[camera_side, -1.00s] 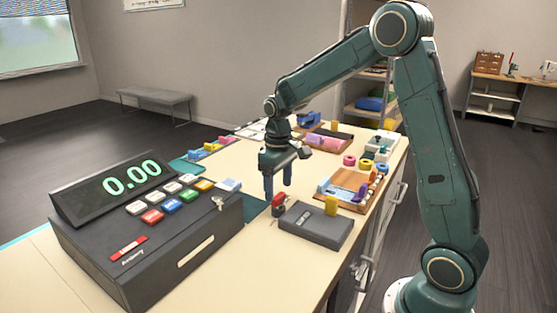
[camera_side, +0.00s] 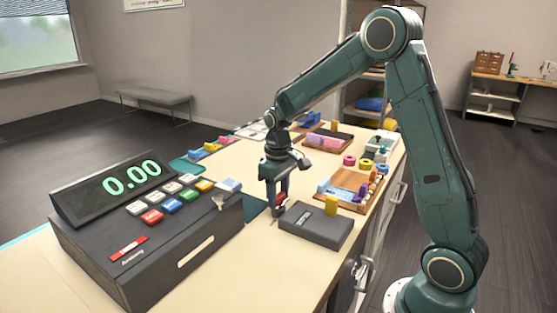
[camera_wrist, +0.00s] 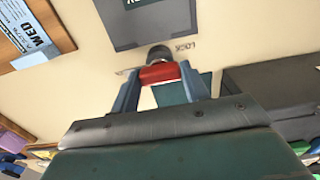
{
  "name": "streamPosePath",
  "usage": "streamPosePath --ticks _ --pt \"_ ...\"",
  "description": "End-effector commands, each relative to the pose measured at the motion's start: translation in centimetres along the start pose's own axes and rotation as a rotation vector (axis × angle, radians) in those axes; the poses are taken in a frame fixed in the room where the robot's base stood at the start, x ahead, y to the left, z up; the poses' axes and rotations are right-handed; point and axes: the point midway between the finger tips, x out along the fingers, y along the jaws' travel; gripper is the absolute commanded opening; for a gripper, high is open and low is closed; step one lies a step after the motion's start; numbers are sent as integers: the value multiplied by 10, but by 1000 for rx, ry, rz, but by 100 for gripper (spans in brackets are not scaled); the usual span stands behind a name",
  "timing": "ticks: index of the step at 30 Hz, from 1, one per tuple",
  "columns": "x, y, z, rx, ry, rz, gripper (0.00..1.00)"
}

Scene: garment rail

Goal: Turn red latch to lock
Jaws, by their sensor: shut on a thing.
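The red latch (camera_side: 280,198) stands on the table between the cash register and a flat grey box. My gripper (camera_side: 279,204) points down and is shut on the red latch, one finger on each side. In the wrist view the red latch (camera_wrist: 160,74) sits between the two blue fingers of my gripper (camera_wrist: 159,78), with a dark round knob (camera_wrist: 159,53) beside it. The fingers hide part of the latch in the side view.
The cash register (camera_side: 150,250) stands close on the left. A wooden tray (camera_side: 350,187) with small items lies behind the box.

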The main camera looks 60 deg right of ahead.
Motion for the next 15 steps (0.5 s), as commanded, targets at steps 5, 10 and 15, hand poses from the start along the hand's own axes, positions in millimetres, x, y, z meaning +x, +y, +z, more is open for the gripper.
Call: streamPosePath --ticks 5,10,15 --pt "0 0 0 16 0 0 23" --pt "-1 0 0 67 0 0 23" --pt "-1 0 0 160 0 -1 23"
